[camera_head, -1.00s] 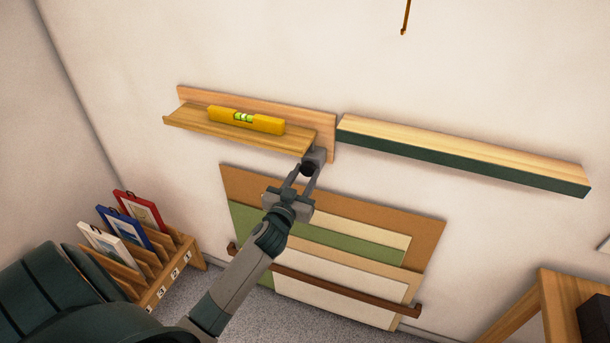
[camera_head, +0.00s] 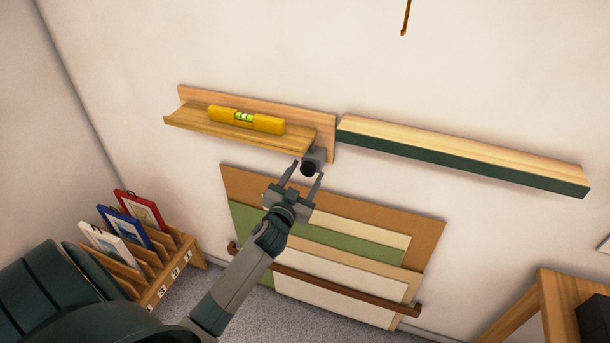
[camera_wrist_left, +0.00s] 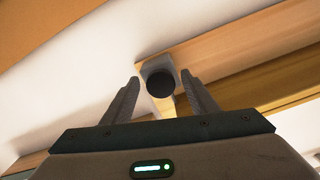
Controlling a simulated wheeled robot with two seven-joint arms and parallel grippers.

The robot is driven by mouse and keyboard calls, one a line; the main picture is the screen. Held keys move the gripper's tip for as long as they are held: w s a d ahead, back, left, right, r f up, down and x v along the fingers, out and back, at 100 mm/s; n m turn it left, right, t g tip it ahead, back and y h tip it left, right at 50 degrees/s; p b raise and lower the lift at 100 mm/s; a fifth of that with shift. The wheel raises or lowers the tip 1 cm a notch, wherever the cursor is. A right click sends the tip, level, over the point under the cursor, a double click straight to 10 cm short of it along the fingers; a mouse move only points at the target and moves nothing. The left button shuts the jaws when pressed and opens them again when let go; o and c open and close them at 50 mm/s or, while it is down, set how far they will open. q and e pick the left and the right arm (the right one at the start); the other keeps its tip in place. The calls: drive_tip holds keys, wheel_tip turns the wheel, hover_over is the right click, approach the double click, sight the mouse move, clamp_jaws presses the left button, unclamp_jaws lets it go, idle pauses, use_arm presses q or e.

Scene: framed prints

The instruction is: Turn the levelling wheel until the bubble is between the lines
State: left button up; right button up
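The levelling wheel (camera_head: 309,168) is a dark round knob on a grey block under the right end of the wooden picture ledge (camera_head: 180,122). It also shows in the left wrist view (camera_wrist_left: 160,84). The yellow spirit level (camera_head: 267,123) lies on the ledge; its green vial (camera_head: 243,117) shows a pale bubble, too small to place exactly against the lines. My left gripper (camera_head: 306,172) is open, its fingertips on either side of the wheel with visible gaps, and it holds nothing. My right gripper is not in view.
A second ledge with a dark green front (camera_head: 460,163) is on the wall to the right. Boards (camera_head: 345,265) lean against the wall below. A wooden rack (camera_head: 165,270) holds framed prints at the lower left. A wooden table (camera_head: 560,290) stands at the lower right.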

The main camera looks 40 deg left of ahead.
use_arm(q)
drive_tip(key=shift+s, duration=0.1)
drive_tip(key=shift+s+d+f, duration=0.1)
drive_tip(key=shift+s, duration=0.25)
drive_tip(key=b+v, duration=0.5)
drive_tip(key=v, duration=1.1)
drive_tip(key=shift+s+d, duration=0.2)
drive_tip(key=shift+s, duration=0.05)
